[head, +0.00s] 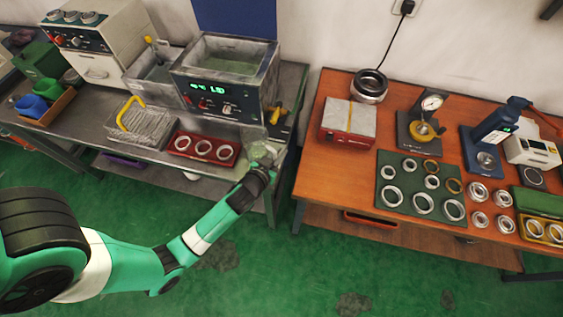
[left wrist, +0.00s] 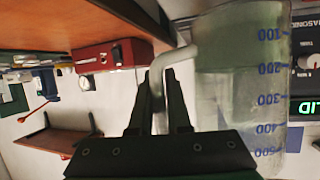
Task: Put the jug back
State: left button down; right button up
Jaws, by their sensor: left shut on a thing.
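The jug (left wrist: 240,85) is a clear, cloudy measuring jug with blue marks from 100 to 500. It fills the right half of the left wrist view. My left gripper (left wrist: 160,95) is shut on its pale handle (left wrist: 157,75). In the head view my left gripper (head: 264,160) is at the front right corner of the grey bench. The jug there is small, see-through and partly hidden by the gripper. I cannot tell whether it touches the bench. My right gripper is in neither view.
A bath (head: 225,85) with a green-lit display stands behind the jug. A red tray (head: 204,149) of rings and a wire basket (head: 142,125) with a yellow handle lie to the left. A gap separates the grey bench from the wooden table (head: 318,180).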

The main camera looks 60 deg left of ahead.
pick_arm(q)
jog(key=f+b, duration=0.1)
jog(key=f, duration=0.1)
jog(key=f+b, duration=0.1)
jog(key=shift+w+f, duration=0.4)
jog(key=shift+f+b, duration=0.2)
jog(key=shift+b, duration=0.15)
jog(key=c, duration=0.9)
grip_release()
jog(key=p+v, duration=0.1)
jog(key=v, duration=1.1)
jog(key=shift+r+p, duration=0.25)
jog(key=shift+p, duration=0.05)
